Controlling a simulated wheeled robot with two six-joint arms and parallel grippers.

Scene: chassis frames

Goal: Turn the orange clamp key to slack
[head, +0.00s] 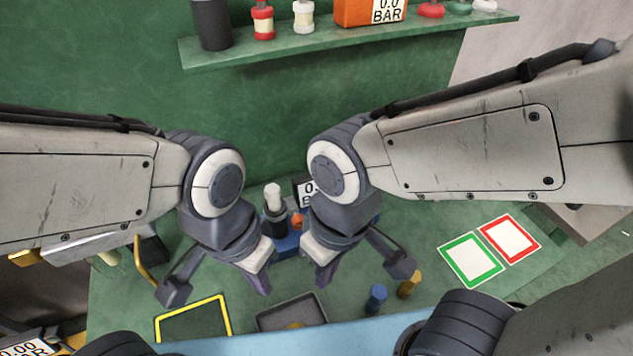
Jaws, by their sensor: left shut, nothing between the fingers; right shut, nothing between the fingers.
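A small orange-red part (297,220), which looks like the clamp key, shows in the gap between my two arms. It sits by a blue base (287,243) with a dark, white-topped cylinder (273,198) on it. My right arm hides part of this assembly, and I cannot tell which way the key points. My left gripper (263,284) is shut and empty, in front and to the left of the blue base. My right gripper (322,285) is shut and empty, in front and to the right. Neither visibly touches the key.
A display box (305,188) is partly hidden behind my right arm. A dark tray (290,312) and yellow outline (193,318) lie at the front. Blue (376,297) and yellow (410,284) pieces stand right. Green (470,261) and red (510,239) framed squares lie farther right. A shelf (345,43) holds bottles.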

